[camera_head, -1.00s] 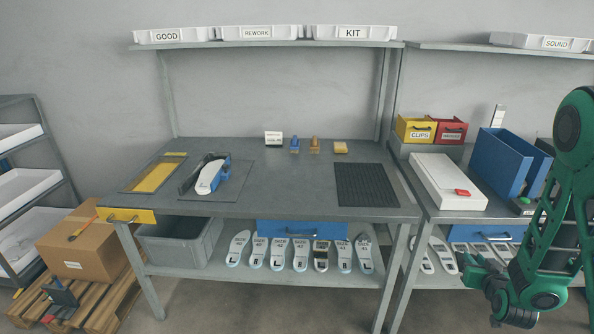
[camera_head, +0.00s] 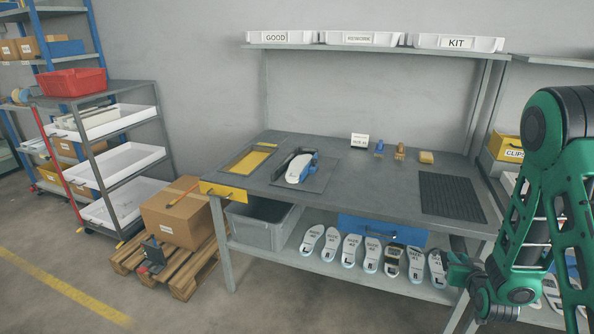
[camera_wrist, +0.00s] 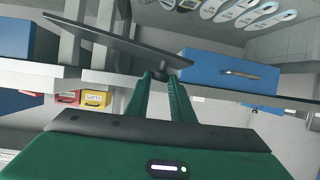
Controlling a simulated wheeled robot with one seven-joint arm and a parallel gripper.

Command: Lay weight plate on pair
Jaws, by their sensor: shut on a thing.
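My gripper (camera_wrist: 168,78) is shut on a thin dark plate (camera_wrist: 110,38), which I take to be the weight plate. The plate sticks out to the left of the fingertips in the wrist view. In the head view my gripper (camera_head: 464,274) is at the lower right, in front of the bench's lower shelf, and the plate is hard to make out. White insoles (camera_head: 298,168), apparently the pair, lie on a dark mat (camera_head: 318,181) on the bench, beside a dark and blue fixture (camera_head: 312,158). Whether there are two insoles is unclear.
The bench (camera_head: 360,187) has a black ribbed mat (camera_head: 452,195) at right and a yellow-edged frame (camera_head: 247,160) at left. A blue drawer (camera_head: 382,230) hangs below. A carton (camera_head: 182,213) on a pallet stands left of the bench, with open floor (camera_head: 60,265) beyond.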

